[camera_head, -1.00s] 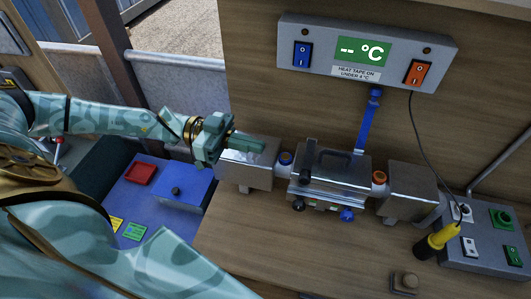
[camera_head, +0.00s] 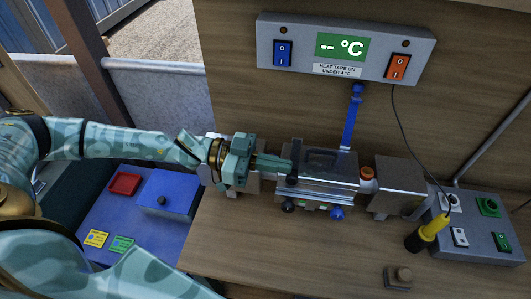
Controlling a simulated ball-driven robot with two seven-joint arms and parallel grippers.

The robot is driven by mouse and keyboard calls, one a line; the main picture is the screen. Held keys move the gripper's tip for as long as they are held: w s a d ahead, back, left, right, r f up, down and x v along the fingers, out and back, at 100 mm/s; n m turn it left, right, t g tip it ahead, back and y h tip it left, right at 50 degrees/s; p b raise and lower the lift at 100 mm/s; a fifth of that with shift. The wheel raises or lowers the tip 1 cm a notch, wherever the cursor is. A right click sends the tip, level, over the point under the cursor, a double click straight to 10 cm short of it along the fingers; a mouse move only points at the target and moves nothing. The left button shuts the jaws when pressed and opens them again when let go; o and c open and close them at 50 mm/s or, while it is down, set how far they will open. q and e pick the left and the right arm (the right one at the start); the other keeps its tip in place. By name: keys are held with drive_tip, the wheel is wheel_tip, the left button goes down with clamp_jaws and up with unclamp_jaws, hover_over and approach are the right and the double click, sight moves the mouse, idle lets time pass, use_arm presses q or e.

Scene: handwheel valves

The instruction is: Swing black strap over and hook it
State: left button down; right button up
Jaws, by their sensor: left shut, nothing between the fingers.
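The black strap (camera_head: 295,158) stands up at the left part of the silver metal box (camera_head: 325,190). A black knob (camera_head: 288,206) sits on the front of the box below it. A blue strap (camera_head: 350,120) rises behind the box toward the panel, and a blue knob (camera_head: 337,212) sits at the front right. My left gripper (camera_head: 286,163) is shut and empty, its fingers pointing right with the tips beside the black strap. I cannot tell whether they touch it. The gripper hides part of the left metal block. My right gripper is not in view.
A panel (camera_head: 300,60) with a display and two switches is on the wooden wall. Right are a metal block (camera_head: 398,185), a yellow-handled probe (camera_head: 428,232) with a cable and a grey switch box (camera_head: 478,250). A blue case (camera_head: 170,195) stands left. The front bench top is mostly clear.

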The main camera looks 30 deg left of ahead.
use_arm(q)
drive_tip(key=shift+f, duration=0.55)
wheel_tip(320, 180, down, 4)
drive_tip(key=s+m+b, duration=0.1)
drive_tip(key=m+b, duration=0.1)
drive_tip(key=m, duration=0.1)
wheel_tip(320, 180, up, 5)
drive_tip(key=s+p, duration=0.1)
drive_tip(key=p, duration=0.4)
drive_tip(key=b+v, duration=0.1)
drive_tip(key=v, duration=0.9)
drive_tip(key=shift+f+b, duration=0.3)
drive_tip(key=shift+f, duration=0.25)
